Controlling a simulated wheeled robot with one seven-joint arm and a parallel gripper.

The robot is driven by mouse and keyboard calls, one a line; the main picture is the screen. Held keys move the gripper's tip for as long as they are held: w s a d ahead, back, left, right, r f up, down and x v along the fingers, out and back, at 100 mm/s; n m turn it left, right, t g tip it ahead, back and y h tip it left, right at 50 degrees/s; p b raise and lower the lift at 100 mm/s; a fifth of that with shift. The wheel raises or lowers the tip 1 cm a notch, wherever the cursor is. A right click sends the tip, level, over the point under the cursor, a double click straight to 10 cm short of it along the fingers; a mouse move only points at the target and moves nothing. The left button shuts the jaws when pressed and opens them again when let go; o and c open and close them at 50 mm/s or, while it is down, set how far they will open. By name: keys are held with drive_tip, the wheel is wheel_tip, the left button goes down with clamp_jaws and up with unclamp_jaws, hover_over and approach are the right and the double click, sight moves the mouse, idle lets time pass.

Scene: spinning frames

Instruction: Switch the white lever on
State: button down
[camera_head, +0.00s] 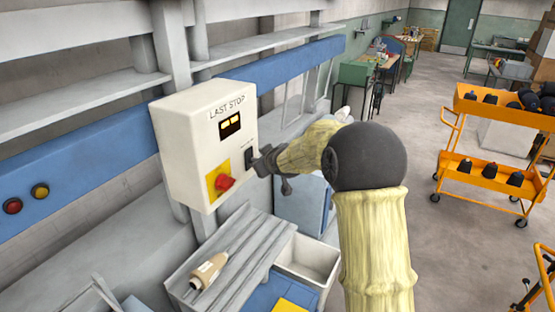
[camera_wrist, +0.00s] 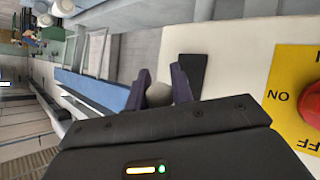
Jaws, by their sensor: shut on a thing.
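The white lever's pale rounded knob (camera_wrist: 158,94) shows in the wrist view between the two dark fingers of my gripper (camera_wrist: 163,80), which is shut on it. A dark plate (camera_wrist: 190,72) lies beside the right finger on the cream panel face. In the head view my gripper (camera_head: 263,162) is at the right side of the cream control box (camera_head: 190,130) marked LAST STOP, by the dark plate (camera_head: 249,157). There the lever is hidden by my gripper, so its tilt cannot be told.
A red rotary knob (camera_head: 225,182) on a yellow plate (camera_head: 213,176) sits left of my gripper. Below is a grey slatted shelf (camera_head: 245,250) with a tan spindle (camera_head: 208,271). An orange cart (camera_head: 505,112) stands at the right. The floor between is clear.

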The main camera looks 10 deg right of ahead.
drive_tip(key=shift+a+r+g+h, duration=0.1)
drive_tip(key=shift+r+g+h, duration=0.05)
drive_tip(key=shift+g+h, duration=0.15)
idle(0.4)
drive_tip(key=c, duration=1.2)
unclamp_jaws()
drive_tip(key=shift+s+r, duration=0.1)
drive_tip(key=p+v, duration=0.1)
drive_tip(key=v, duration=1.6)
